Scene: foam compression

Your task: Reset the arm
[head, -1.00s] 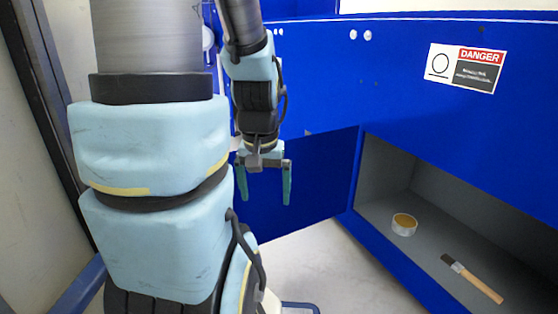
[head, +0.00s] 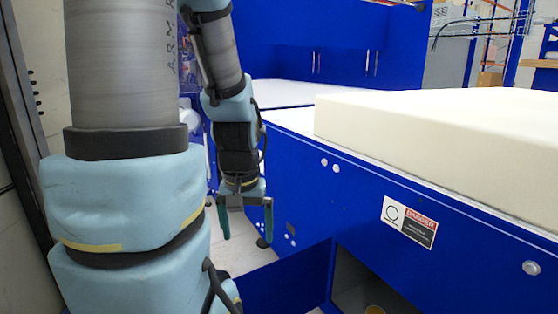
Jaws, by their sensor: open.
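My gripper (head: 246,222) hangs at the end of my arm, left of centre in the head view, with its fingers pointing down. The two green fingers are apart and nothing is between them. It is in front of the blue machine's side, above and left of an open blue door panel (head: 285,283). My arm's light-blue and grey links fill the left of the view.
A thick cream foam slab (head: 440,140) lies on the blue machine (head: 300,180), which carries a danger label (head: 409,222). An open compartment (head: 352,285) below holds a small round tin (head: 375,310), mostly cut off. Blue cabinets (head: 330,45) stand behind.

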